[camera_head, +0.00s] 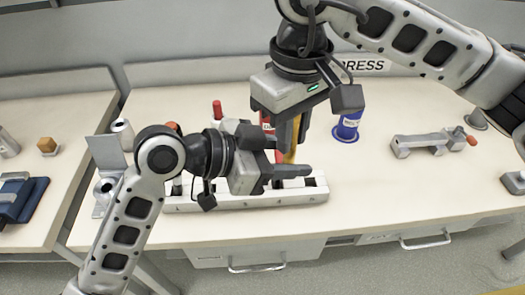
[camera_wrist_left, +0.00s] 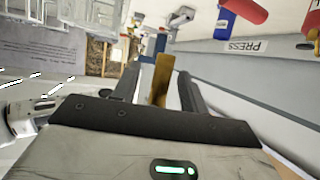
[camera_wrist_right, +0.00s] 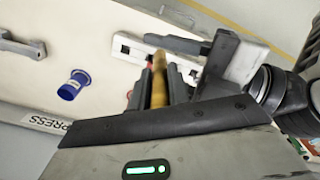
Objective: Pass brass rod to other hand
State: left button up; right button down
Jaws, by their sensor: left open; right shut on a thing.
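The brass rod (camera_head: 291,153) hangs roughly upright below my right gripper (camera_head: 290,135), which is shut on its upper part. In the right wrist view the rod (camera_wrist_right: 159,82) sticks out from between the closed fingers. My left gripper (camera_head: 290,156) comes in from the left, lower down, with its jaws open. In the left wrist view the rod (camera_wrist_left: 162,80) shows between the two spread fingers with gaps on both sides. Whether it is fully inside the jaws is hard to tell.
A white slotted rack (camera_head: 240,201) lies on the bench just below the grippers. A blue cylinder (camera_head: 347,128) stands behind to the right, and a grey metal fixture (camera_head: 425,143) lies farther right. A second bench (camera_head: 50,110) stands at left.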

pick_arm(q)
jog(key=shift+w+d+f, duration=0.15)
jog(key=shift+d+f, duration=0.05)
jog(key=shift+d, duration=0.35)
grip_shut()
pick_arm(e)
jog(key=c, duration=1.3)
grip_release()
jog(key=shift+o, duration=0.2)
jog(key=shift+a, duration=0.1)
jog(key=shift+s, duration=0.1)
